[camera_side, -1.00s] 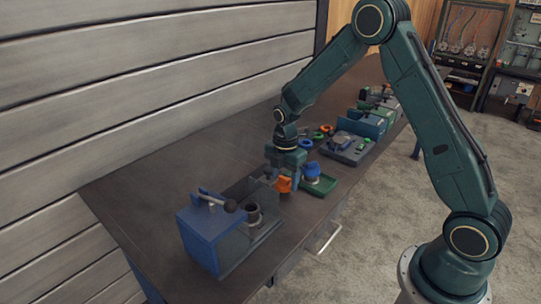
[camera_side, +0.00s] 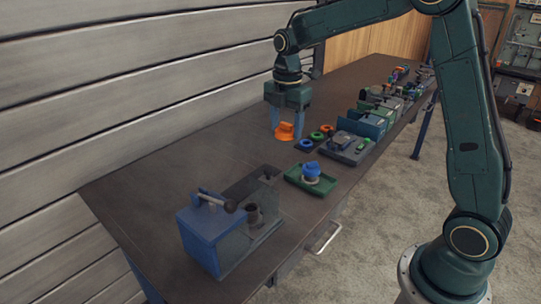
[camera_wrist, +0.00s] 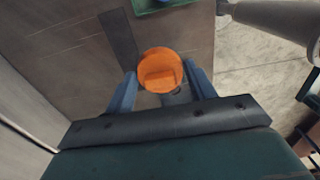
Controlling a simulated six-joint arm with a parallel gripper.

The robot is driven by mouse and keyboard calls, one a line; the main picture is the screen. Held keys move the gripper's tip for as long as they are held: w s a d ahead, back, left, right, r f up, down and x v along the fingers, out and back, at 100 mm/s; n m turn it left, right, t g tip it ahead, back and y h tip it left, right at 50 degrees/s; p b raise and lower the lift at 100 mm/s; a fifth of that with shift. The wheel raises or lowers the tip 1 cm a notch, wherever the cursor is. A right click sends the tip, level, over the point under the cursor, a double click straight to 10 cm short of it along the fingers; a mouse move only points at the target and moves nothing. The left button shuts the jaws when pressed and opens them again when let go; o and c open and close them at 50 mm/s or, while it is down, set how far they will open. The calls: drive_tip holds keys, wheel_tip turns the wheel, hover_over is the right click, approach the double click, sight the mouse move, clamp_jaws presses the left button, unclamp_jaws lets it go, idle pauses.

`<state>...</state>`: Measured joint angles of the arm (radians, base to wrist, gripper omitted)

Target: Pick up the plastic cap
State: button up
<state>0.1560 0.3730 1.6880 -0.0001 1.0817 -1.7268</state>
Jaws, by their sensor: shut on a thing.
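The plastic cap (camera_side: 285,131) is orange and round, with a raised grip. My gripper (camera_side: 286,131) is shut on it, with one blue finger on each side. In the side view the cap hangs above the dark workbench (camera_side: 215,155), apart from it. In the wrist view the orange cap (camera_wrist: 160,71) sits between the two blue fingertips of my gripper (camera_wrist: 160,80).
A green tray (camera_side: 294,181) with a blue-topped part (camera_side: 311,170) stands nearer the front. Rings, a grey plate (camera_side: 345,151) and several blocks lie toward the far end. The bench's left side is clear.

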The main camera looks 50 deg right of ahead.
sight(286, 124)
drive_tip(key=shift+r, duration=0.3)
idle(0.5)
drive_tip(key=shift+r, duration=2.25)
drive_tip(key=shift+r, duration=0.3)
wheel_tip(286, 124, up, 4)
drive_tip(key=shift+r, duration=0.1)
drive_tip(key=s+a+n, duration=0.1)
drive_tip(key=a+n, duration=0.5)
drive_tip(key=a, duration=0.9)
wheel_tip(286, 124, down, 19)
drive_tip(key=shift+r, duration=0.2)
drive_tip(key=shift+f, duration=0.5)
drive_tip(key=shift+f, duration=0.1)
